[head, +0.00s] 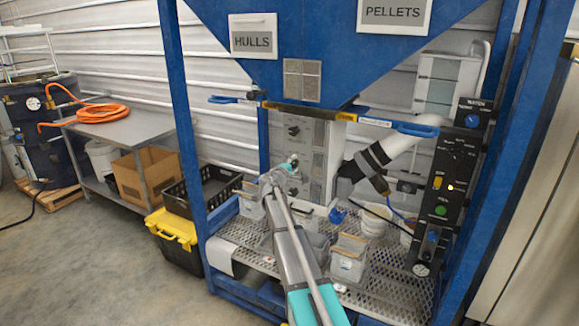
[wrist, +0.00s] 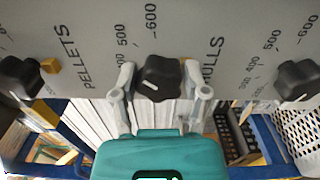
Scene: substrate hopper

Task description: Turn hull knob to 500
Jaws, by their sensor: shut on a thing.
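In the wrist view a grey panel (wrist: 190,25) carries three black knobs. My gripper (wrist: 160,92) is shut on the middle knob (wrist: 158,74), one finger at each side. A short pale mark shows on its face, toward the lower left. Printed 500 and 600 stand above it. The word PELLETS lies to its left, HULLS to its right, between it and the right knob (wrist: 298,80), which has its own scale. The left knob (wrist: 20,78) is partly cut off. In the head view my gripper (head: 290,165) is at the control box (head: 320,165); the gripped knob is hidden.
The box sits under the blue hopper (head: 270,35) inside a blue frame. Bins (head: 348,262) and a white bucket (head: 374,220) stand on the perforated shelf below. A black switch panel (head: 452,180) is at the right. Open floor lies at the left.

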